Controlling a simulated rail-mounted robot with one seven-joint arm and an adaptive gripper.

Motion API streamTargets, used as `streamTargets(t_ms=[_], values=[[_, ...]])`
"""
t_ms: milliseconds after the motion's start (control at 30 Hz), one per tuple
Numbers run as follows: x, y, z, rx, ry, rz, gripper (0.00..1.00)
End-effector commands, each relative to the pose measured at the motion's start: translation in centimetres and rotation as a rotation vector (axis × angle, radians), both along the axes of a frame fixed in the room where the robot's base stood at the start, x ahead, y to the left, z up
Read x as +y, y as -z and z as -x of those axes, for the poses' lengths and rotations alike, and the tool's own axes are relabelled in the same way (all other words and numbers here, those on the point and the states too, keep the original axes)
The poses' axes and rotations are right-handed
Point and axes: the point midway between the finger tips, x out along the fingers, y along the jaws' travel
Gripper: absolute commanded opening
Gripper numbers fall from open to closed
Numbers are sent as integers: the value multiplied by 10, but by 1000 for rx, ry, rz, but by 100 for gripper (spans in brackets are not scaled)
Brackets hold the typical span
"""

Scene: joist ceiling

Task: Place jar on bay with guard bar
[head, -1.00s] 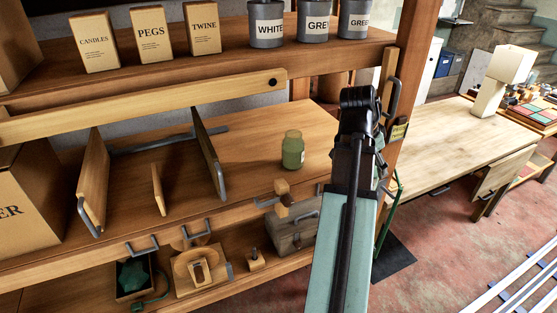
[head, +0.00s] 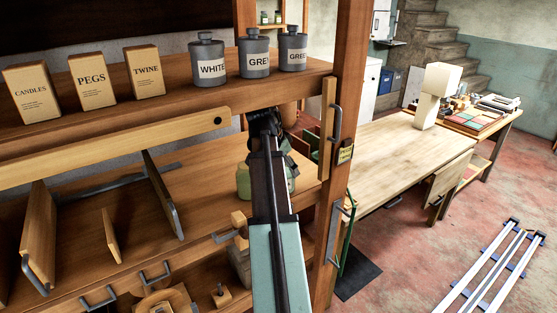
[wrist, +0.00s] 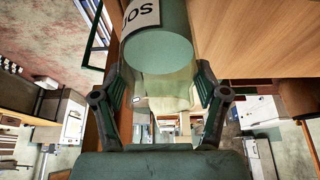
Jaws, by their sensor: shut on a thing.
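My gripper (wrist: 161,76) is shut on a jar (wrist: 165,48) with green contents and a white label, partly cut off, reading "SO". In the head view my arm hides most of the gripper; a green piece (head: 291,173) at the arm's right edge looks like part of the held jar. A second green jar (head: 243,182) stands on the middle shelf (head: 205,190), partly behind my arm. A long wooden bar (head: 120,137) with a dark pivot at its right end crosses the front, below the upper shelf. I cannot tell whether it is the guard bar.
Wooden dividers (head: 40,233) stand on the middle shelf at left. Boxes (head: 92,82) and grey cans (head: 208,65) line the upper shelf. An upright post (head: 346,100) is just right of my arm. A wooden bench (head: 385,150) lies beyond. Middle shelf is bare between divider and jar.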

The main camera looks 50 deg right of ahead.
Motion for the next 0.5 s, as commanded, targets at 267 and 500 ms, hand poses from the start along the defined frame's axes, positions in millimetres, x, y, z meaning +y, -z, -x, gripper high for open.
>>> streamTargets(t_ms=[267, 500], values=[[-10, -2, -24, 1, -2, 0, 22], [-15, -1, -43, 0, 0, 0, 22]])
